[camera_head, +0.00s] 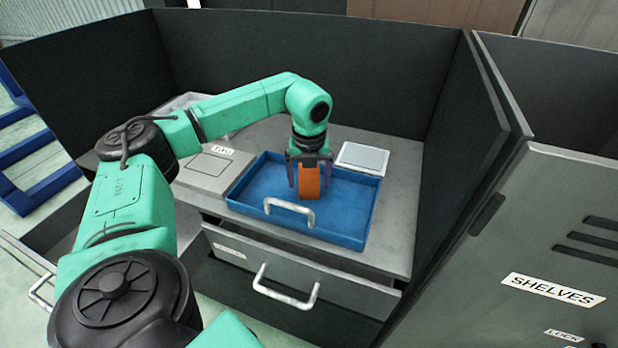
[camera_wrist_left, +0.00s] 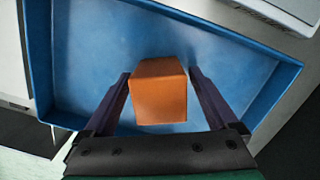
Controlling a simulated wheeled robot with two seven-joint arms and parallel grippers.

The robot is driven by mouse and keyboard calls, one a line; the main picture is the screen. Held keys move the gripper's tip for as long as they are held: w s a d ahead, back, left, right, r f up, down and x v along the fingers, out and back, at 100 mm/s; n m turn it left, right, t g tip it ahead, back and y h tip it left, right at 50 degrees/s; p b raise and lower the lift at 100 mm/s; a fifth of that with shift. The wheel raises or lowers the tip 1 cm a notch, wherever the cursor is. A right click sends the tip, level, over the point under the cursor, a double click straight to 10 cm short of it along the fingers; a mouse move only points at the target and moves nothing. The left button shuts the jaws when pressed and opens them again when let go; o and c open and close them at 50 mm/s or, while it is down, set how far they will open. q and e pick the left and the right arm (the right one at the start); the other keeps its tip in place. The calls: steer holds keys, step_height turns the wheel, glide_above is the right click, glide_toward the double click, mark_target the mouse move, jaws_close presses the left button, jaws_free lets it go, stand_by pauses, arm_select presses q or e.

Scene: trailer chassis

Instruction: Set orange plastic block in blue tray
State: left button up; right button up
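The blue tray (camera_head: 350,226) is a shallow rectangular box on the grey worktop, with a light handle at its front side. The tray also fills much of the left wrist view (camera_wrist_left: 230,62). My left gripper (camera_head: 309,178) points down over the inside of the tray. The block also shows between the fingertips in the left wrist view (camera_wrist_left: 160,95). I cannot tell whether its underside touches the tray floor. My right gripper is not in view.
A pale flat square (camera_head: 363,158) lies behind the tray, and a grey labelled panel (camera_head: 205,168) is to its left. Dark upright walls (camera_head: 370,70) enclose the worktop. A handled drawer (camera_head: 300,275) juts out below the front edge. A metal cabinet (camera_head: 530,230) stands at right.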

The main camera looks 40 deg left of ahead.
arm_select(q)
steer(key=shift+r, duration=0.6)
steer(key=r, duration=0.7)
steer(key=s+d+r, duration=0.1)
steer(key=r, duration=0.3)
